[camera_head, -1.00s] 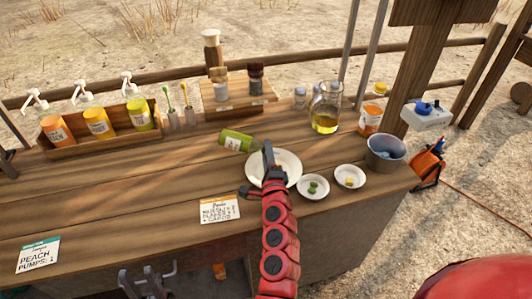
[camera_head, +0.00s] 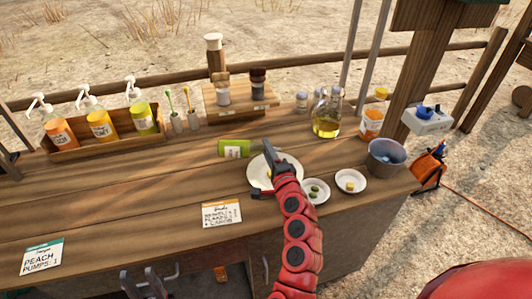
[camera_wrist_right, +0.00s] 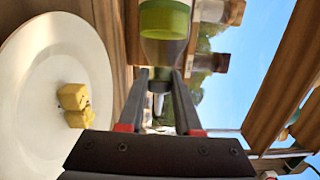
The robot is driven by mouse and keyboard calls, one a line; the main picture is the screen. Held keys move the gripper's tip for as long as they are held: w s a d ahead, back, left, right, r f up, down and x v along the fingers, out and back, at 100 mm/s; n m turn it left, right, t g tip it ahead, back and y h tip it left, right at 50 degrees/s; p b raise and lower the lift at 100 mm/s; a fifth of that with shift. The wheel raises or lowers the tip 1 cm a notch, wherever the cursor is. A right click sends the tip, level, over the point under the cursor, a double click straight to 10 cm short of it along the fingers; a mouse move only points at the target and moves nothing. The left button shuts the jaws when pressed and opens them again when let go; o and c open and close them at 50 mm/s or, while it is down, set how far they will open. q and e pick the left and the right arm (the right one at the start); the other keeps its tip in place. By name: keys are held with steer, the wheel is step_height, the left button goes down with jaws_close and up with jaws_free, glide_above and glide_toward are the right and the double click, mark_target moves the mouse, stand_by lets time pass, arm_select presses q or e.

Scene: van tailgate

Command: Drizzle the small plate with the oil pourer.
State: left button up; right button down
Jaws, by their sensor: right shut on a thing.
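The oil pourer, a bottle with a green band (camera_head: 234,148) and a narrow spout, lies tipped on its side in the air. My right gripper (camera_head: 268,147) is shut on it; in the wrist view the spout (camera_wrist_right: 158,100) shows between the fingers (camera_wrist_right: 162,78). The white plate (camera_head: 256,172) lies under my right gripper, which hides part of it. The wrist view shows yellow cubes (camera_wrist_right: 73,105) on a white plate (camera_wrist_right: 30,75). No oil stream is visible. My left gripper (camera_head: 146,284) is low at the bottom edge; its jaw state is unclear.
Two smaller white dishes (camera_head: 330,197) (camera_head: 362,187) hold green and yellow pieces. A glass oil jug (camera_head: 326,122), a grey bucket (camera_head: 385,157) and a spice rack (camera_head: 240,110) stand around. Pump bottles (camera_head: 100,125) are at the left. The left front of the counter is mostly clear.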

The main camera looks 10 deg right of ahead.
steer(key=shift+s+d+r+n+g+y, duration=0.2)
steer(key=shift+r+n+g+y, duration=0.2)
steer(key=shift+r+n+y, duration=0.5)
steer(key=shift+s+f+n+g+y+p, duration=0.15)
steer(key=shift+s+n+y+p, duration=0.1)
steer(key=shift+n, duration=0.25)
steer(key=shift+s+n+g+y+p, duration=0.15)
steer(key=shift+n+y, duration=0.1)
steer(key=shift+n, duration=0.25)
steer(key=shift+s+a+n+g+y, duration=0.25)
steer(key=shift+s+n+g+y, duration=0.4)
steer(key=shift+n, duration=0.55)
steer(key=shift+s+a+p, duration=0.15)
steer(key=shift+a+p, duration=0.05)
steer(key=shift+p, duration=0.25)
steer(key=a+r+n+g+h+p, duration=0.2)
steer(key=a+r+n+h+p, duration=0.3)
steer(key=n, duration=0.6)
step_height(320, 180, up, 3)
steer(key=shift+f+h, duration=0.15)
steer(key=shift+h, duration=0.3)
steer(key=shift+s+a+p, duration=0.1)
steer(key=shift+p, duration=0.2)
